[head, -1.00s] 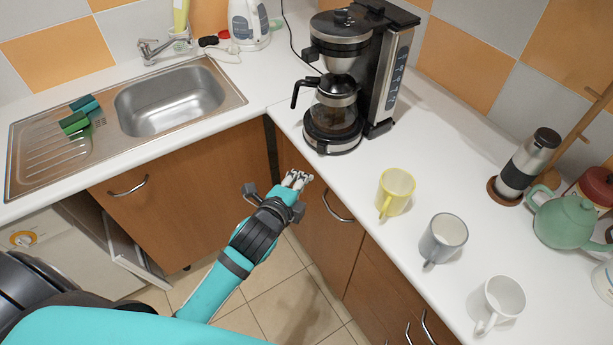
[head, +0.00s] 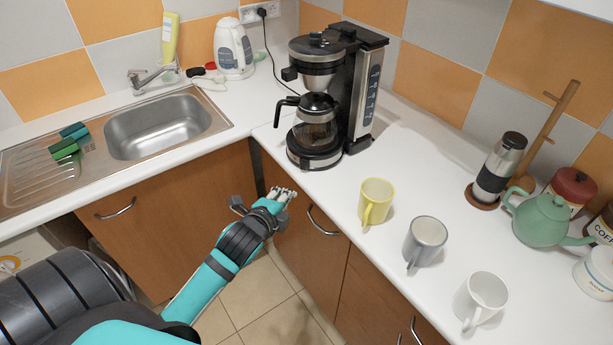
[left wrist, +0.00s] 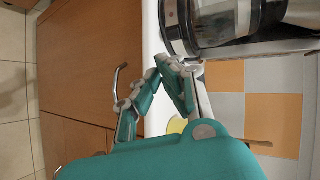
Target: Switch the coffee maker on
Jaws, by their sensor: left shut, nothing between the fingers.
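The coffee maker (head: 332,95) stands upright on the white counter near the corner, black and silver, with a glass carafe (head: 314,125) on its base. A panel of buttons (head: 371,88) runs down its right-hand silver side. My left gripper (head: 285,193) is shut and empty, in front of the cabinet doors and below the coffee maker, apart from it. In the left wrist view the fingers (left wrist: 165,85) show beside the counter edge, with the coffee maker's lower part (left wrist: 225,22) at the top. The right gripper is not in view.
Yellow (head: 376,201), grey (head: 425,241) and white (head: 480,299) mugs stand along the counter's front. The sink (head: 165,126) is at left, with a white kettle (head: 233,48) behind.

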